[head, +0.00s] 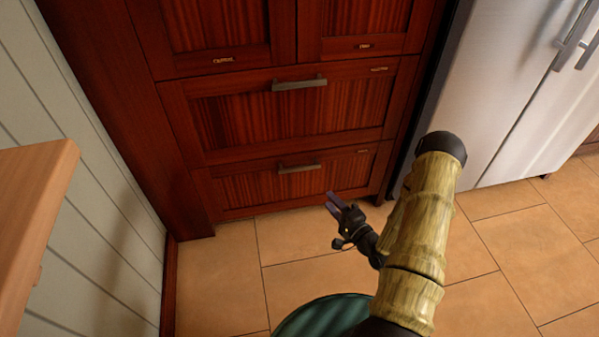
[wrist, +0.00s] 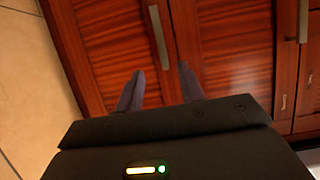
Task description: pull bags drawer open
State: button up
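Two wide dark-red wooden drawers are stacked low in the cabinet, and both look shut. The upper drawer (head: 250,115) has a grey bar handle (head: 299,83). The lower drawer (head: 260,189) has a similar handle (head: 299,168). Small labels sit at their top right corners, too small to read, so I cannot tell which is the bags drawer. My gripper (head: 330,202) is open and empty, low in front of the lower drawer, right of its handle. In the wrist view, the lower handle (wrist: 160,38) lies ahead, roughly in line with the gap between my fingers (wrist: 160,86), apart from them.
Cupboard doors (head: 215,30) are above the drawers. A steel fridge (head: 500,80) stands at right. A wooden edge (head: 35,200) and panelled wall (head: 110,190) are at left. Tiled floor (head: 215,280) before the drawers is clear.

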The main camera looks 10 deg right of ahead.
aim_at(300, 169)
jog(key=shift+w, duration=0.1)
jog(key=b+x, duration=0.7)
jog(key=x, duration=0.9)
jog(key=shift+w+a+f, duration=0.1)
jog(key=shift+w+a, duration=0.05)
jog(key=shift+w, duration=0.05)
jog(key=shift+w+a, duration=0.15)
jog(key=shift+w, duration=0.2)
jog(key=shift+c, duration=0.5)
grip_shut()
